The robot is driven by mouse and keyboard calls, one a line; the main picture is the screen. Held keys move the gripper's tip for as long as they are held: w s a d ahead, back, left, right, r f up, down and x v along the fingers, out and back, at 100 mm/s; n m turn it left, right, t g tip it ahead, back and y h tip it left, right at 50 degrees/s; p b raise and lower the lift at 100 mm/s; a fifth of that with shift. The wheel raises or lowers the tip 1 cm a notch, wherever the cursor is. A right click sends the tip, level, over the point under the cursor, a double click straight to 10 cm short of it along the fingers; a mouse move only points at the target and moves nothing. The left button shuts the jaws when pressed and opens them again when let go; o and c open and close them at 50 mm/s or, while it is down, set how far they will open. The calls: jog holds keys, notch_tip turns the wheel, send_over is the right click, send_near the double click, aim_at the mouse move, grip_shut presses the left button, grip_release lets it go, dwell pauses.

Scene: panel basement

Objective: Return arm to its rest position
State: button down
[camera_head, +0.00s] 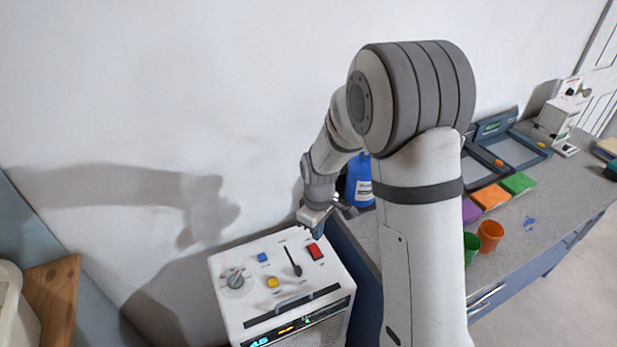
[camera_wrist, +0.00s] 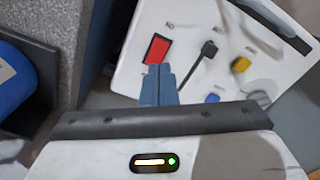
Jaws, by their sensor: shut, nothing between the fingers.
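My arm reaches from the lower right of the head view, bends at a large grey joint and comes down over a white control panel (camera_head: 231,304). My gripper (camera_head: 318,234) hangs just above the panel's back right corner, near a red rocker switch (camera_head: 315,251). In the wrist view the blue fingertips (camera_wrist: 158,84) are together with nothing between them. They point at the lower edge of the red switch (camera_wrist: 157,49); I cannot tell whether they touch it. The panel also has a black lever (camera_head: 293,261), a grey knob (camera_head: 235,280), a blue button (camera_head: 262,257) and a yellow button (camera_head: 272,282).
A grey counter (camera_head: 540,205) to the right holds a blue bottle (camera_head: 364,181) close behind my arm, an orange cup (camera_head: 490,236), a green cup (camera_head: 471,247) and several coloured blocks. A white wall (camera_head: 150,90) stands behind. A wooden surface (camera_head: 55,290) is at the far left.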

jog(key=s+d+r+m+t, duration=0.1)
jog(key=s+d+r+m, duration=0.4)
jog(key=s+r, duration=0.4)
jog(key=s+d+r+m+t, duration=0.2)
jog(key=s+d+r+m, duration=0.3)
jog(key=s+r, duration=0.5)
jog(key=shift+s+d+r+m, duration=0.15)
jog(key=shift+s+r+m, duration=0.15)
jog(key=shift+s, duration=0.2)
